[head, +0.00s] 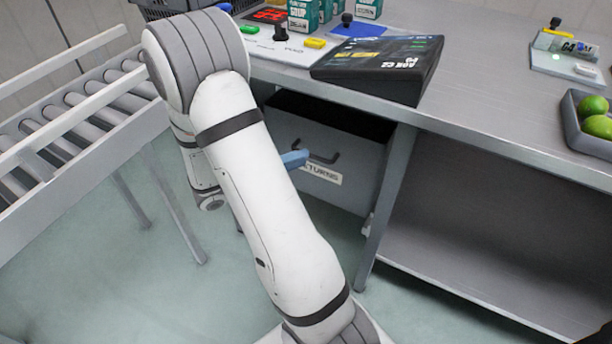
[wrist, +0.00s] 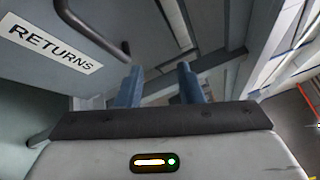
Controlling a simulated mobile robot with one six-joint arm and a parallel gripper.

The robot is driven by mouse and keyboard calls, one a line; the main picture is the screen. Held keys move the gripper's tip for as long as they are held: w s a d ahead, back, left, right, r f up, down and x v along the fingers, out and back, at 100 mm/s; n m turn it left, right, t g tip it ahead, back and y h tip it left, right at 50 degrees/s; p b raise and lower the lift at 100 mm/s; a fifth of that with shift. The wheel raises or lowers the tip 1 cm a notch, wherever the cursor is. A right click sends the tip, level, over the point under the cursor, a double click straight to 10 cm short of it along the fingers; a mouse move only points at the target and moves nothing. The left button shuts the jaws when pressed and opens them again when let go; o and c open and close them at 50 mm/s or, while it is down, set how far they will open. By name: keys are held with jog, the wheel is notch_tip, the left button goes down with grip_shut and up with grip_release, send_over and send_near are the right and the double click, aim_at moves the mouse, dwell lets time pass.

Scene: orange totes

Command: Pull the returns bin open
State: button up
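The returns bin (head: 350,180) is a grey box front under the table, with a white label reading RETURNS, partly covered by my arm in the head view. Its dark bar handle (head: 322,157) sits above the label. In the wrist view the bin front (wrist: 40,75) fills the upper left, and the handle (wrist: 90,32) lies up and left of my fingers. My gripper (wrist: 158,84) is open, with two blue fingers apart and nothing seen between them. In the head view one blue fingertip (head: 295,159) shows close by the handle; whether it touches cannot be told.
The metal table (head: 480,110) stands above the bin, with a leg (head: 388,205) just right of it and a lower shelf (head: 480,270). A roller conveyor (head: 75,120) is at left. A dark scale-like device (head: 380,68) lies on the table edge.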

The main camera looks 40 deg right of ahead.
jog(key=w+f+n+t+h+b, duration=0.2)
jog(key=w+f+n+t+b, duration=0.15)
jog(key=f+n, duration=0.3)
jog(key=shift+m, duration=0.25)
jog(key=d, duration=0.2)
jog(key=d+b, duration=0.1)
jog(key=d, duration=0.2)
jog(key=d+b, duration=0.1)
jog(key=d, duration=0.1)
jog(key=shift+w+d+r, duration=0.3)
jog(key=shift+r, duration=0.1)
jog(key=shift+c, duration=0.2)
grip_shut()
